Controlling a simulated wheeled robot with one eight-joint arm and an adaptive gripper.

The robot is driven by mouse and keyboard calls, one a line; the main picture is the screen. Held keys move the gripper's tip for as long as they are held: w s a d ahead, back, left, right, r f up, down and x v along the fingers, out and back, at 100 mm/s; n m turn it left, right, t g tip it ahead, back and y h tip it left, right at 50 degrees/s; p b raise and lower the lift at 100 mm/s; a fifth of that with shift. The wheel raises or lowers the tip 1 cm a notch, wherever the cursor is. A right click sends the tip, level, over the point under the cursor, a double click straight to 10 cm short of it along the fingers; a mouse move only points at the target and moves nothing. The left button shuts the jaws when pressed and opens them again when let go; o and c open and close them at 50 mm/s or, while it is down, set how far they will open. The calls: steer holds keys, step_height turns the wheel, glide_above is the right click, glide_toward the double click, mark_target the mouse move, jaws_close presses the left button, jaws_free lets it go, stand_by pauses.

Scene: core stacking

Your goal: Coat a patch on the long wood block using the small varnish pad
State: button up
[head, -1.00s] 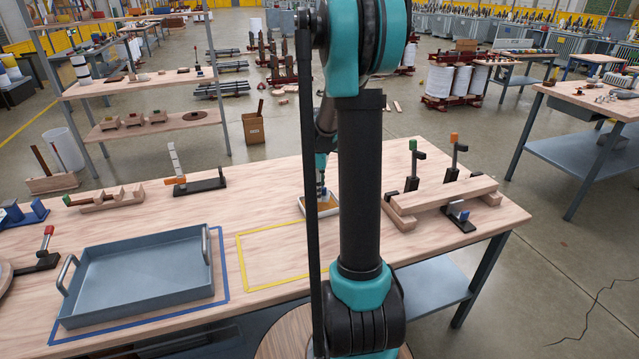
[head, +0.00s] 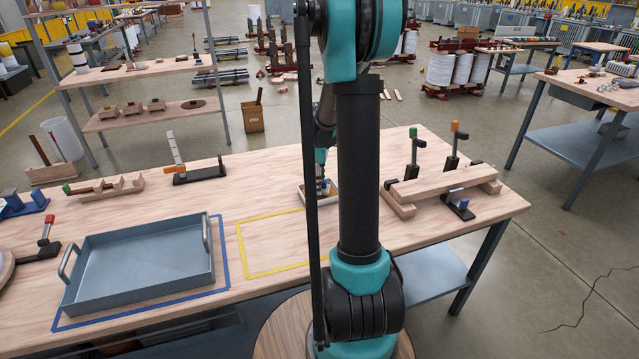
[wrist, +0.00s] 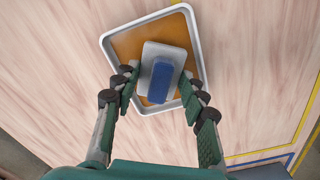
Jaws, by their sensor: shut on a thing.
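The small varnish pad (wrist: 164,57) is a pale grey block with a blue grip on top. In the wrist view it is inside a shallow white-rimmed tray (wrist: 147,20) of amber varnish. My gripper (wrist: 159,88) is shut on the pad, with one finger on each side of the blue grip. The pad's underside is hidden. In the head view my gripper (head: 321,186) is down at the varnish tray, partly hidden behind my arm. The long wood block (head: 442,184) lies across wooden supports at the right of the table, apart from my gripper.
Upright clamps with green (head: 413,132) and orange (head: 454,126) tips stand behind the block, and a blue-topped clamp (head: 460,206) stands in front. A grey handled tray (head: 140,268) sits at left. The yellow-outlined area (head: 272,243) is empty.

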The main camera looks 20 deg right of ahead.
steer(key=shift+f, duration=0.55)
stand_by(1.4)
steer(key=shift+r, duration=0.1)
steer(key=shift+r, duration=3.4)
